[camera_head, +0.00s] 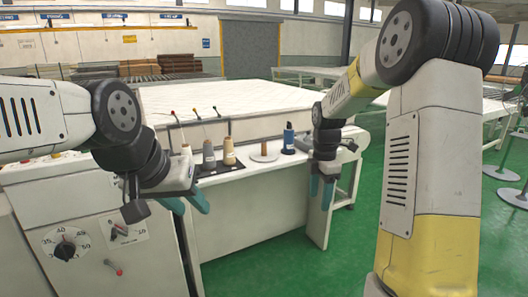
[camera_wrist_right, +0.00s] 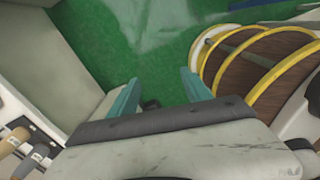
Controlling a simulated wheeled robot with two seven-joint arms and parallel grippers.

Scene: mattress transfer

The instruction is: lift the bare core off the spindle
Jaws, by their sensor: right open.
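A brown bare core (camera_head: 264,148) stands upright on a round white base (camera_head: 265,157) on the table; any spindle inside it is hidden. My right gripper (camera_head: 321,192) points down in front of the table edge, to the right of the core and apart from it. In the right wrist view its teal fingers (camera_wrist_right: 160,96) are spread and empty, over green floor. My left gripper (camera_head: 186,204) is to the left of the core, at the table's front, with its fingers apart and nothing seen between them.
A blue spool (camera_head: 289,139) stands right of the core, close to my right arm. A white mattress (camera_head: 225,97) lies behind. A dial panel (camera_head: 68,245) is at front left.

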